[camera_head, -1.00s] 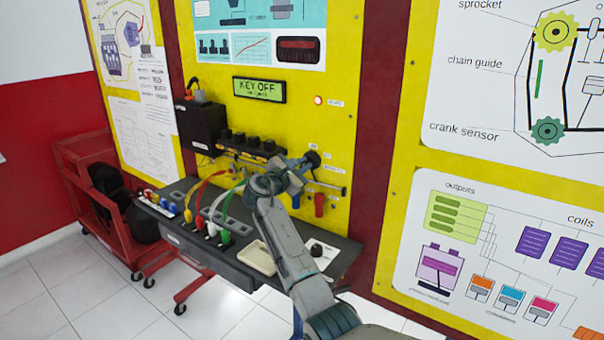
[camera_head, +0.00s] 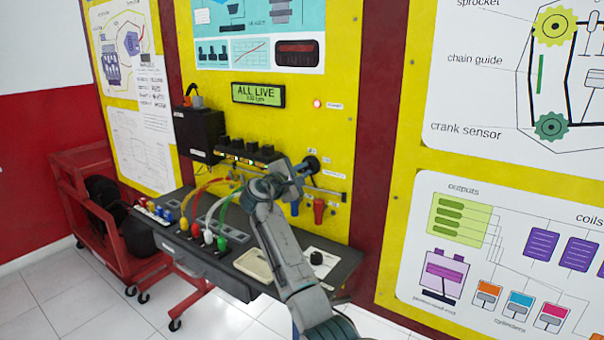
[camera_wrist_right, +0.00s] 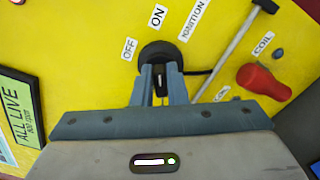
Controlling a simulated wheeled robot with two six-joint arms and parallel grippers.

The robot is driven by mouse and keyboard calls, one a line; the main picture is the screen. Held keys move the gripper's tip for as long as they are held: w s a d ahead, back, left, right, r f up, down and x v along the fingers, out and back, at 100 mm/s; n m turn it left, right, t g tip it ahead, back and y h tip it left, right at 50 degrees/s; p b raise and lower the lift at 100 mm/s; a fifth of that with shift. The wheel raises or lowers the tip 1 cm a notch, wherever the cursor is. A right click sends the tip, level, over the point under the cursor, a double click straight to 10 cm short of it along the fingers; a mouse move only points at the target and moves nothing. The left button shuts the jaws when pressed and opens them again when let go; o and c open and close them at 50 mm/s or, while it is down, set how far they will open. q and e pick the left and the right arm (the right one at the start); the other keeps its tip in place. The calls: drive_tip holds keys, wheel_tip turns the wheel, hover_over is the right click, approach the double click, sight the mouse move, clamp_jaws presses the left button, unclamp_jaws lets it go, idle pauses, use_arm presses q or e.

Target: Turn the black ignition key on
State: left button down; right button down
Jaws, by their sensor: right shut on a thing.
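The black ignition key (camera_wrist_right: 161,84) sits in a round black switch (camera_wrist_right: 158,52) on the yellow panel, with OFF, ON and IGNITION labels around it. My right gripper (camera_wrist_right: 160,80) is shut on the key, and its fingers hide much of it. In the head view my right gripper (camera_head: 305,167) is at the same switch (camera_head: 313,163), at the panel's right side. The green display (camera_head: 258,95) reads ALL LIVE; it also shows in the right wrist view (camera_wrist_right: 19,109). My left gripper is in neither view.
Below the panel a dark bench (camera_head: 235,265) holds coloured plugs with cables and a cream tray (camera_head: 254,265). A red cart (camera_head: 75,205) stands left.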

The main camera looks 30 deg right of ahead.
drive_tip(key=shift+f, duration=0.15)
drive_tip(key=c, duration=1.6)
unclamp_jaws()
drive_tip(key=shift+o, duration=0.8)
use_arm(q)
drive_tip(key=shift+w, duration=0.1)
use_arm(e)
drive_tip(key=shift+a, duration=0.1)
